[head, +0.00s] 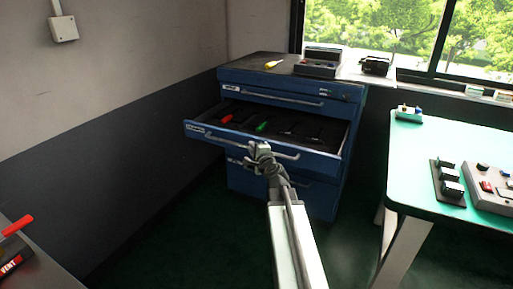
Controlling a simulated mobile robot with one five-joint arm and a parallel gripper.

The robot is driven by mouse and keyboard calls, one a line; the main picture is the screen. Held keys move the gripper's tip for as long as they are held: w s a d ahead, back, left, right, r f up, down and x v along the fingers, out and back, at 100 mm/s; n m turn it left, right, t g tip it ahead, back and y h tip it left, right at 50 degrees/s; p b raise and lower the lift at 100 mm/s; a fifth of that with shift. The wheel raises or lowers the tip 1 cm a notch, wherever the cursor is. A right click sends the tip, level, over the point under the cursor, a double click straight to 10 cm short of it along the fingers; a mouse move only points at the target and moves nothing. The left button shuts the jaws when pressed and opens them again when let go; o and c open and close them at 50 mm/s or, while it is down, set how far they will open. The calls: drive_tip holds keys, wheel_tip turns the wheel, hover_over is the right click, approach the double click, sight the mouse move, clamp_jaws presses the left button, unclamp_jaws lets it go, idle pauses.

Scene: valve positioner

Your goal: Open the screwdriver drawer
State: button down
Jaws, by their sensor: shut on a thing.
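A blue tool cabinet (292,92) stands in the back corner against the wall. One of its upper drawers (312,155) is pulled out toward me. Its dark inside shows a red-handled tool (226,118), a green-handled tool (262,127) and some dark items. The open drawer has a grey bar handle (228,140) along its front. My gripper (259,152) is at the middle of this handle and shut on it. The fingertips are small in the head view and partly cover the handle.
A screwdriver with a yellow handle (272,65) and a grey device (318,66) lie on the cabinet top. A light green table (420,150) with control boxes stands at right. A red-handled item (18,225) lies at lower left. The floor before the cabinet is clear.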

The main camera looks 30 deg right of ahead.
drive_tip(key=shift+s+a, duration=0.1)
drive_tip(key=shift+a, duration=0.15)
drive_tip(key=c, duration=1.7)
unclamp_jaws()
drive_tip(key=shift+c, duration=0.2)
